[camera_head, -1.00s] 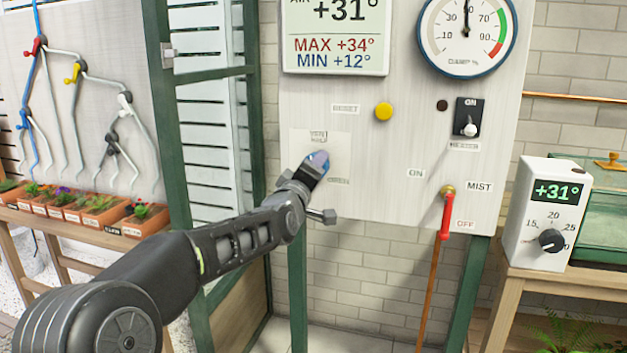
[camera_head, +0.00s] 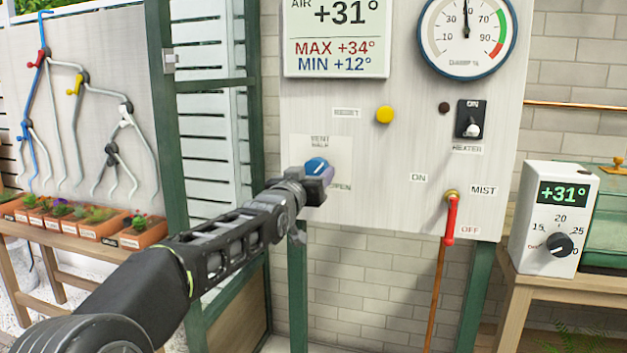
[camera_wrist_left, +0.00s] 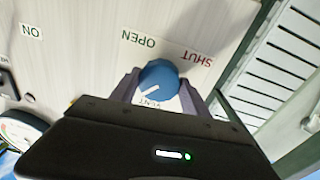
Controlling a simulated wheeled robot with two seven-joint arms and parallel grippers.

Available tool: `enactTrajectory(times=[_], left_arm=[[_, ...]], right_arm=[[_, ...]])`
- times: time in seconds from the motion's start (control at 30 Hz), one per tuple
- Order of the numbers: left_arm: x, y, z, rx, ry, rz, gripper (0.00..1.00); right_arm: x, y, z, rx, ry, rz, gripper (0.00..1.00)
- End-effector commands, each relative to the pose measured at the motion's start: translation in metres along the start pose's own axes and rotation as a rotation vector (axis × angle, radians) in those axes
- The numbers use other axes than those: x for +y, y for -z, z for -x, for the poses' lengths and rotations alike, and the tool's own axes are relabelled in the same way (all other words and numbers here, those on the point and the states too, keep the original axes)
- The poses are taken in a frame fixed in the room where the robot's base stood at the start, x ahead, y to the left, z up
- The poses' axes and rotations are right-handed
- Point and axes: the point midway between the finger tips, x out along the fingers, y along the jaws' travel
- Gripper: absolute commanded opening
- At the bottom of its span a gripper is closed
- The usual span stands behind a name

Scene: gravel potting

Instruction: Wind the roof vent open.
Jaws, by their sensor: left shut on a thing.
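A blue round knob (camera_head: 316,165) sits on the pale control panel (camera_head: 390,150), below a label reading VENT HALF. An OPEN label shows at its lower right. My left gripper (camera_head: 318,178) is on this knob. In the left wrist view the knob (camera_wrist_left: 158,80) lies between the two fingers of my left gripper (camera_wrist_left: 158,90), which are shut on its sides. Its white pointer line slants to the lower left there, with OPEN and SHUT printed above. The roof vent itself is not in view, nor is my right gripper.
A yellow button (camera_head: 384,115), a heater switch (camera_head: 468,118) and a red mist lever (camera_head: 450,218) are on the same panel. A green post (camera_head: 172,130) stands left of it. A white thermostat box (camera_head: 553,218) stands on a bench at right.

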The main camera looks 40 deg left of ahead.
Motion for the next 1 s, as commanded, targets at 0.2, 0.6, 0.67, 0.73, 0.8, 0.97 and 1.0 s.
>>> enactTrajectory(times=[0.2,0.6,0.67,0.73,0.8,0.97,1.0], left_arm=[[-0.0004,-0.0016,-0.0002,-0.012,-0.009,-0.204,0.13],[-0.0004,0.0003,-0.0003,-0.029,-0.027,-0.578,0.13],[-0.0005,0.0003,-0.0003,-0.032,-0.03,-0.628,0.13],[-0.0006,0.0003,-0.0003,-0.035,-0.032,-0.683,0.13],[-0.0006,0.0004,-0.0003,-0.036,-0.034,-0.731,0.13],[-0.0007,0.0006,-0.0003,-0.04,-0.038,-0.815,0.13],[-0.0007,0.0006,-0.0003,-0.04,-0.039,-0.829,0.13]], right_arm=[[0.0025,0.0013,-0.0041,0.003,-0.001,-0.002,0.36],[0.0014,0.001,-0.0022,0.002,-0.001,-0.001,0.36],[0.0012,0.0007,-0.0018,0.002,-0.001,-0.001,0.36],[0.0009,0.0006,-0.0015,0.001,0.0,-0.001,0.36],[0.0007,0.0004,-0.0013,0.001,0.0,-0.001,0.36],[0.0004,0.0001,-0.0009,0.0,0.0,0.0,0.36],[0.0003,0.0001,-0.0008,0.0,0.0,0.0,0.36]])
